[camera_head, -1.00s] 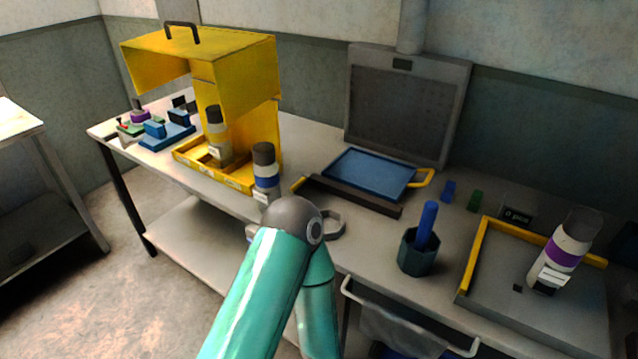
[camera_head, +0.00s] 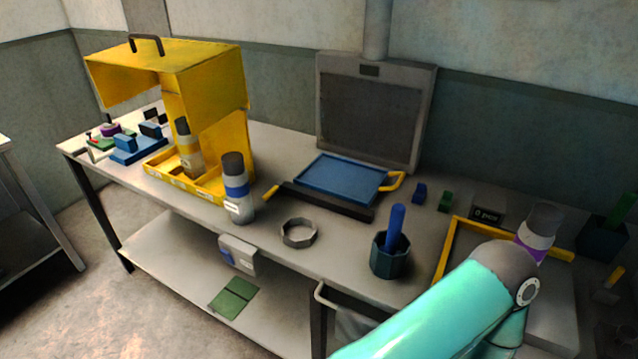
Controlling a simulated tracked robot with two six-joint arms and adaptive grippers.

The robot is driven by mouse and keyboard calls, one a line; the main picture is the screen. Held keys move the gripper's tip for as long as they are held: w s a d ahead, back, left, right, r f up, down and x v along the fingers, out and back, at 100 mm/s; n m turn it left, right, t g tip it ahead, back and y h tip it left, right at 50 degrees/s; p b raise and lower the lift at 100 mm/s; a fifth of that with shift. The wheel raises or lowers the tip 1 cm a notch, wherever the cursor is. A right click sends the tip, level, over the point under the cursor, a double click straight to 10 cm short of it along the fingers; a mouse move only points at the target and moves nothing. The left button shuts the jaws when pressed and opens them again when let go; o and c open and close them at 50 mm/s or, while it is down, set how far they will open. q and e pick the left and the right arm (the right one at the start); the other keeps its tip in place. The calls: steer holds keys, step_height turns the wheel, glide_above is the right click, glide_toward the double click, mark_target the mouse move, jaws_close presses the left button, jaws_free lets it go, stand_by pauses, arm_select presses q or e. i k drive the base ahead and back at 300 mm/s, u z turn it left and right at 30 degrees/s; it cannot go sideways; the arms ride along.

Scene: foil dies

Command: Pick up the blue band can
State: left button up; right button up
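The blue band can (camera_head: 236,190) stands upright on the bench, just right of the yellow cabinet's tray. It has a dark cap, a pale body, a blue band and a small white label. My teal arm comes in from the bottom right and covers part of the right-hand tray. No gripper fingers show in this view. A can with a yellowish band (camera_head: 188,150) stands in the yellow cabinet. A purple band can (camera_head: 538,232) stands at the right, its lower part hidden behind my arm.
A grey ring (camera_head: 299,233) lies right of the blue band can. A dark bar and a blue tray (camera_head: 340,177) lie behind it. A dark cup (camera_head: 388,258) holds a blue stick. The yellow cabinet (camera_head: 225,75) rises behind the can. The bench's front edge is close.

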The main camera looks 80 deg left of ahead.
mark_target(238, 201)
steer(key=z, duration=0.15)
steer(key=k, duration=2.2)
steer(key=z, duration=0.35)
steer(key=i, duration=0.15)
steer(key=u, duration=3.1)
steer(key=i, duration=1)
steer(key=z, duration=0.4)
